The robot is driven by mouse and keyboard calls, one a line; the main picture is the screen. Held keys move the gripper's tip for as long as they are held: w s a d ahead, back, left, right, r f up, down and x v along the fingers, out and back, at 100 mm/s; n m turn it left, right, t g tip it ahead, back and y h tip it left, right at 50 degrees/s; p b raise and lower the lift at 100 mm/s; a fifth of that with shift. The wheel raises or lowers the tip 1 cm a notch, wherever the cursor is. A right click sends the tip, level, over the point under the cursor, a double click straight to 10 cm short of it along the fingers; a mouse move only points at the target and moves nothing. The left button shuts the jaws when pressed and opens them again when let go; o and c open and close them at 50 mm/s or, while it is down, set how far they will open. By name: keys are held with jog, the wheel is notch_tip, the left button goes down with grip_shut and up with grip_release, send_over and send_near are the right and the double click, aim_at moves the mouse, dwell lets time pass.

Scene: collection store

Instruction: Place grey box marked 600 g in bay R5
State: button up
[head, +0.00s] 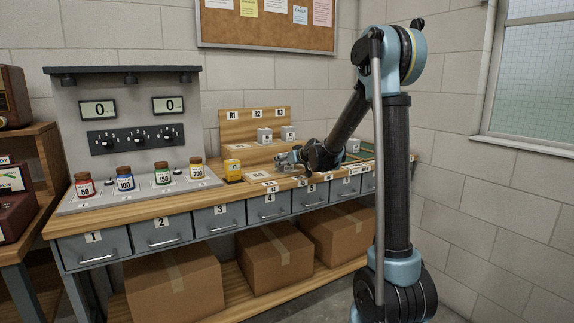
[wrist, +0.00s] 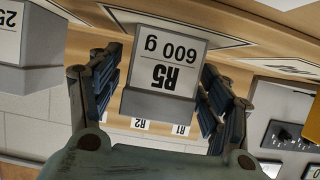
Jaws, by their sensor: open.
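The grey box marked R5 600 g (wrist: 158,62) is in the middle of the wrist view, which is upside down. It appears to stand on a white, black-bordered bay plate (wrist: 118,18). My gripper (wrist: 160,92) is open, one finger on each side of the box with visible gaps. In the head view my gripper (head: 284,158) is low over the bench, behind the front labels, where R5 (head: 300,183) lies between R4 (head: 272,189) and another label. There my gripper and arm mostly hide the box.
An empty bay plate (head: 258,176) lies left of my gripper. Another grey box (wrist: 25,45) stands to one side in the wrist view. Two grey boxes (head: 265,135) stand on the raised shelf behind.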

jog(key=v, duration=1.1)
jog(key=shift+d, duration=0.15)
jog(key=shift+s+d, duration=0.15)
jog(key=shift+s, duration=0.25)
jog(key=s+d+f+m+g+h, duration=0.2)
jog(key=s+d+f, duration=0.4)
jog(key=s, duration=0.8)
jog(key=s+d+f+m+g+h, duration=0.2)
jog(key=s+d+f, duration=0.4)
jog(key=s, duration=0.9)
jog(key=s+d+f+m+g+h, duration=0.2)
jog(key=s+d+f+g, duration=0.3)
jog(key=s, duration=0.9)
jog(key=d+f+h, duration=0.1)
jog(key=d+f, duration=0.1)
jog(key=d, duration=0.2)
jog(key=shift+s+d+m, duration=0.15)
jog(key=shift+d+m, duration=0.15)
jog(key=shift+d, duration=0.1)
jog(key=shift+w+f, duration=0.2)
jog(key=shift+w, duration=0.3)
